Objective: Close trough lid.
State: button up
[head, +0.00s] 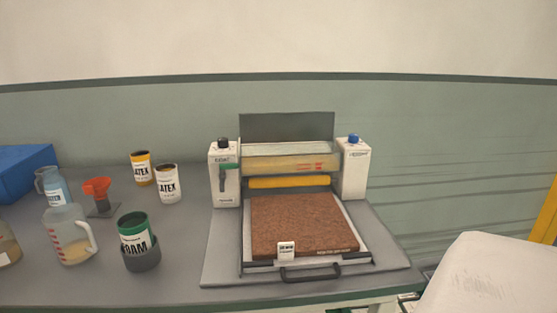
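A roller machine (223,182) stands on the grey table between two white side posts. A dark grey flat lid (287,127) stands raised and upright at its back, above a trough (290,150) whose inside is mostly hidden. A cream roller lies below the lid and a yellow roller (289,182) lies lower in front. A brown textured slab (303,224) lies on the tray (363,238) in front, which has a dark handle. My gripper is not in the head view.
At left stand a green-rimmed FOAM can (138,240) in a dark holder, two LATEX cans (168,184), a measuring jug (68,236), an orange funnel (97,187) and a blue box (22,172). A white padded object (490,278) is at lower right. The back wall is close behind.

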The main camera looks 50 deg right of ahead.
aim_at(283, 127)
jog(key=z, duration=1.25)
